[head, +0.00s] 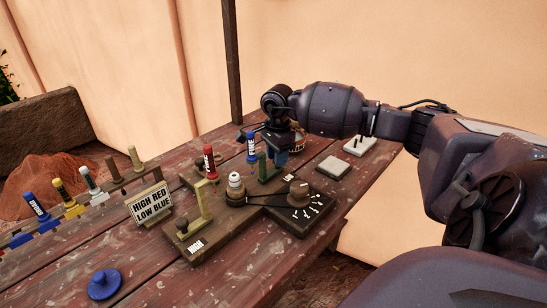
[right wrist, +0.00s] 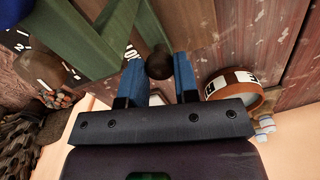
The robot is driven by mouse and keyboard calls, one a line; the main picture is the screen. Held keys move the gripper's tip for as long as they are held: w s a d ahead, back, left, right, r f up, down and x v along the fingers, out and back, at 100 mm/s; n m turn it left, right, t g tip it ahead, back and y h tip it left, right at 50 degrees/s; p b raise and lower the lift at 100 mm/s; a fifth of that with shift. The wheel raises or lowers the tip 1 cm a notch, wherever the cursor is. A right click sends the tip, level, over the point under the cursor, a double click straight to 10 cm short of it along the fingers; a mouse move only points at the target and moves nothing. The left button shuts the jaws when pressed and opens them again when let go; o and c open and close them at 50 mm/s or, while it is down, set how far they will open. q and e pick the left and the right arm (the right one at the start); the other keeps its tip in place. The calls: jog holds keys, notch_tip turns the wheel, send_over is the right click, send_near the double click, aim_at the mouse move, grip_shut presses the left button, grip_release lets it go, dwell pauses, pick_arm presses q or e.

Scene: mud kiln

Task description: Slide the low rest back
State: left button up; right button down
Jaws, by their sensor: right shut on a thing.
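The wooden board (head: 235,222) on the table carries a HIGH label at its near left end and a LOW label at its far right end. The green low rest (head: 262,168) stands upright at the LOW end and shows large in the right wrist view (right wrist: 112,28). My right gripper (head: 280,160) is at this rest. In the right wrist view its blue fingers are on both sides of the rest's dark round knob (right wrist: 159,63), shut on it. The olive high rest (head: 203,203) stands near the HIGH label. My left gripper is not in view.
A sign (head: 150,203) reads HIGH RED, LOW BLUE. Red (head: 209,160) and blue (head: 251,148) markers stand behind. A labelled roll (right wrist: 237,88) lies close to my right gripper.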

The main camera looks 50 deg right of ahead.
jog(key=shift+d, duration=0.2)
jog(key=c, duration=1)
grip_release()
jog(key=shift+d, duration=0.1)
jog(key=shift+o, duration=0.7)
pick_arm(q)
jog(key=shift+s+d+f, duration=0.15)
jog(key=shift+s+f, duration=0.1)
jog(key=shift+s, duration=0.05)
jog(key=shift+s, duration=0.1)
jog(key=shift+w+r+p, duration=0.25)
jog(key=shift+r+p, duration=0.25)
pick_arm(e)
notch_tip(320, 180, up, 11)
jog(key=shift+f, duration=0.1)
